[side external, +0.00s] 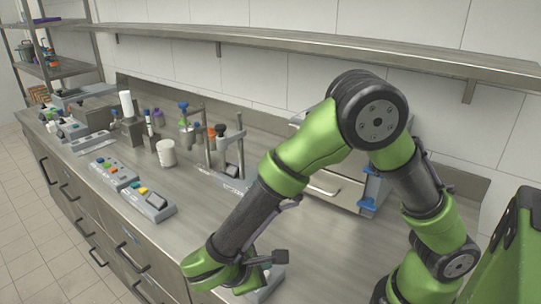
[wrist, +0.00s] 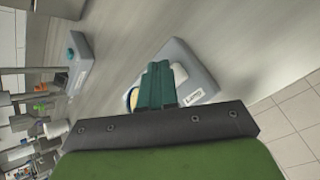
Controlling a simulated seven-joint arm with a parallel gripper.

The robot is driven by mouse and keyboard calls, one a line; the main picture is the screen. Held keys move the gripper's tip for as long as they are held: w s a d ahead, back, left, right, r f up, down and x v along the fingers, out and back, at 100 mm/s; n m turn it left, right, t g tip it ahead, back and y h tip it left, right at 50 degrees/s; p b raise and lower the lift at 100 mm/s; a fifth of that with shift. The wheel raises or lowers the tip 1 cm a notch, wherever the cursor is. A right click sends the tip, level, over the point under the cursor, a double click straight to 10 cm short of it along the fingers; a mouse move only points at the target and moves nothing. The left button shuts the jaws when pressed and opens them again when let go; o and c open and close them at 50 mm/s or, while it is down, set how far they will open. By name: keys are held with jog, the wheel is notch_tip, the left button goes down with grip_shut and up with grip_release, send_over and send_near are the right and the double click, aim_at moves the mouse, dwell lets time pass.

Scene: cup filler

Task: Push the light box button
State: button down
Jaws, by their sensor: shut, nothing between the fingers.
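A low grey box (wrist: 202,84) with a white panel and a small label lies under my fingers in the wrist view; I take it for the light box. A yellowish rounded part (wrist: 133,98) shows at its left side, partly hidden by the fingers; I cannot tell whether it is the button. My gripper (wrist: 157,68) is shut and empty, its teal fingers together over the box. Whether they touch it is unclear. In the side view, part of the grey box (side external: 268,287) shows at the counter's front, mostly hidden by my gripper.
Another grey box with a teal knob (wrist: 70,52) stands to the left in the wrist view. In the side view, button panels (side external: 148,203), a white cup (side external: 166,153) and stands line the counter's left. A metal drawer unit (side external: 330,187) stands behind my arm. The counter between is clear.

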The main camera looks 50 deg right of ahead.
jog(key=shift+f, duration=0.3)
jog(key=shift+f, duration=0.2)
dwell(0.4)
jog(key=shift+r, duration=0.65)
jog(key=shift+r, duration=0.15)
notch_tip(320, 180, up, 6)
jog(key=shift+f, duration=0.15)
dwell(0.4)
